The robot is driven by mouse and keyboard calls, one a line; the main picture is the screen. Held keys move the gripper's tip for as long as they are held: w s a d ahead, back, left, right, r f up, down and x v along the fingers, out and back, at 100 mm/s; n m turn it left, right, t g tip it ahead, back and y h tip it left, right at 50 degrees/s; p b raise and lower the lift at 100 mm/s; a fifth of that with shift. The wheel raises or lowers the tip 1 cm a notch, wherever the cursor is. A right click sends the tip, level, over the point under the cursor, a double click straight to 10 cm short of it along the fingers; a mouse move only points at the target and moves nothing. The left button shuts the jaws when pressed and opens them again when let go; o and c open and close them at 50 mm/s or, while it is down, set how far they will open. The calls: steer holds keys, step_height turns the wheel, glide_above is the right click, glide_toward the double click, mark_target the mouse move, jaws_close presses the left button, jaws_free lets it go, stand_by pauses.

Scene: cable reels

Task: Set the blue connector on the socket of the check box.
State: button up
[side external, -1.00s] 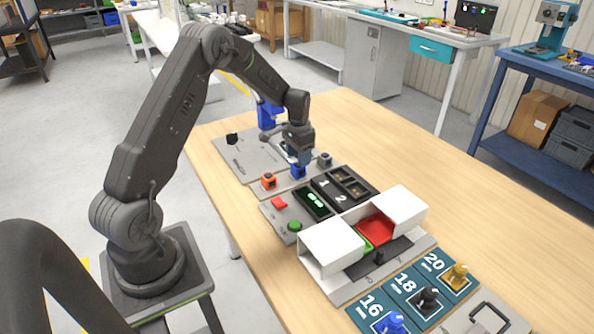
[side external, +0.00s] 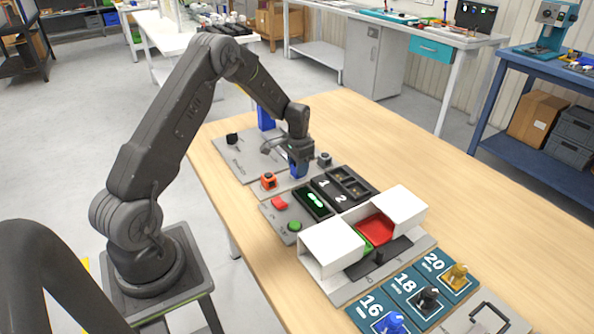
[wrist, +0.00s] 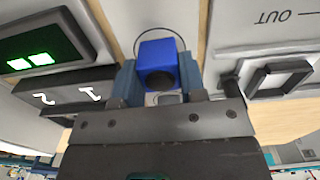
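The blue connector (wrist: 158,62), a small block with a dark round opening, sits between the two blue fingers of my gripper (wrist: 160,80) in the wrist view. The fingers lie close along both its sides; whether they press on it I cannot tell. In the side view my gripper (side external: 299,170) is low over the grey strip and hides most of the connector. A dark box (side external: 345,186) marked 1 and 2 has two brownish recesses. Beside it is a lit green display (side external: 314,202), also in the wrist view (wrist: 32,60). Which part is the check box's socket is unclear.
An orange block (side external: 268,181) and a grey block (side external: 325,160) stand close on either side of my gripper. A red piece (side external: 279,203) and a green button (side external: 294,226) are nearby. White covers (side external: 333,246) flank a red tray (side external: 376,228).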

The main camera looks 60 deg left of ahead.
steer(key=c, duration=0.3)
step_height(320, 180, up, 8)
steer(key=shift+f, duration=0.2)
steer(key=shift+c, duration=0.2)
steer(key=w+d, duration=0.2)
steer(key=d, duration=0.3)
steer(key=w+d, duration=0.3)
steer(key=d, duration=0.3)
steer(key=w+d, duration=0.3)
steer(key=d, duration=0.3)
steer(key=shift+w+d+r, duration=0.2)
steer(key=shift+r, duration=0.1)
steer(key=shift+f, duration=1.9)
